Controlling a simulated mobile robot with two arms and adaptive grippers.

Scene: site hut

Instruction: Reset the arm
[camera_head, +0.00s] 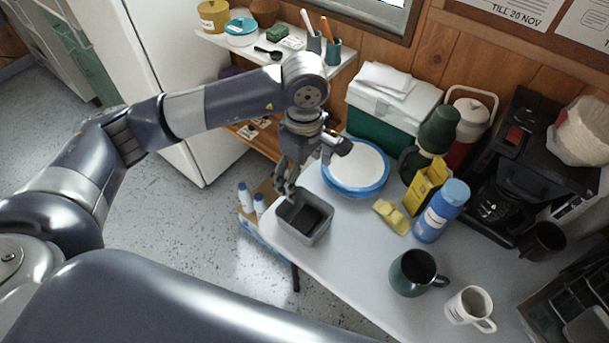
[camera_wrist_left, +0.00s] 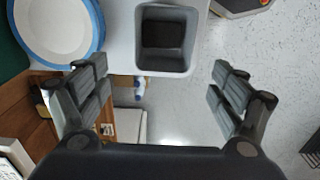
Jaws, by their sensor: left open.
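My left arm reaches in from the left in the head view. Its gripper (camera_head: 306,165) points down near the left edge of the table, above and just behind a grey bin (camera_head: 318,233). In the left wrist view the gripper (camera_wrist_left: 160,90) shows its two fingers spread wide with nothing between them, and the grey bin (camera_wrist_left: 187,69) lies ahead of the gap. The bin has a dark inside and stands at the table's edge. My right gripper is in neither view.
A blue-rimmed stack of plates (camera_head: 375,172) stands right of the gripper. Farther right are a yellow box (camera_head: 424,186), a blue bottle (camera_head: 441,212), a green mug (camera_head: 412,276), a white mug (camera_head: 467,308) and a coffee maker (camera_head: 510,170). A shelf (camera_head: 335,70) stands behind.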

